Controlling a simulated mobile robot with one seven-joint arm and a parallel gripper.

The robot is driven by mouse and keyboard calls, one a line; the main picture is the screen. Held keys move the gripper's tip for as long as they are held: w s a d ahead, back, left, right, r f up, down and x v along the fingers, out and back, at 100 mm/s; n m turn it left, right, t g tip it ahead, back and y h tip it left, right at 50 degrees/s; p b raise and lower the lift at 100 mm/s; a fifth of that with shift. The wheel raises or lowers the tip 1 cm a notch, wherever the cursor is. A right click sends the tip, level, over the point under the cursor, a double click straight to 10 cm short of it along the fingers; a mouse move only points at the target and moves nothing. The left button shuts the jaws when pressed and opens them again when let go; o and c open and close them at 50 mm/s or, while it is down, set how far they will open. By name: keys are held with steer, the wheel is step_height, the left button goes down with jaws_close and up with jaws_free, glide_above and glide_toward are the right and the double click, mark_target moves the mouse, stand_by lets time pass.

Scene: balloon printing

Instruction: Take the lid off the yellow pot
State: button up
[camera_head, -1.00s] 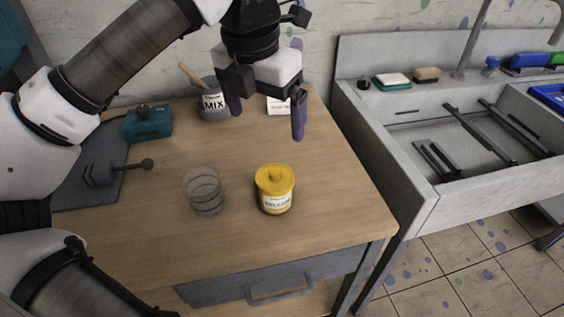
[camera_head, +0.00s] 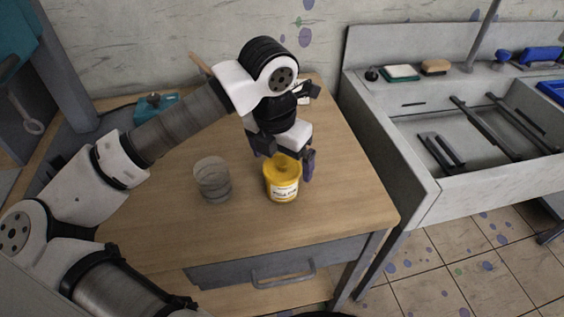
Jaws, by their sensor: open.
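The yellow pot (camera_head: 284,189) stands upright on the wooden table, with a white label on its front. Its yellow lid (camera_head: 283,168) with a round knob is on top. My gripper (camera_head: 286,168) is open and points down at the lid, with one dark finger at the right of the lid and the other at its upper left. Whether the fingers touch the lid I cannot tell. The back of the lid is partly hidden by my gripper.
A clear glass (camera_head: 212,180) stands just left of the pot. A teal box (camera_head: 155,104) is at the back left. The table (camera_head: 240,238) is clear in front of the pot. A grey sink (camera_head: 425,190) with tools in it stands to the right.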

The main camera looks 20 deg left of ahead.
steer(key=shift+f, duration=0.15)
steer(key=shift+c, duration=0.4)
steer(key=c, duration=0.9)
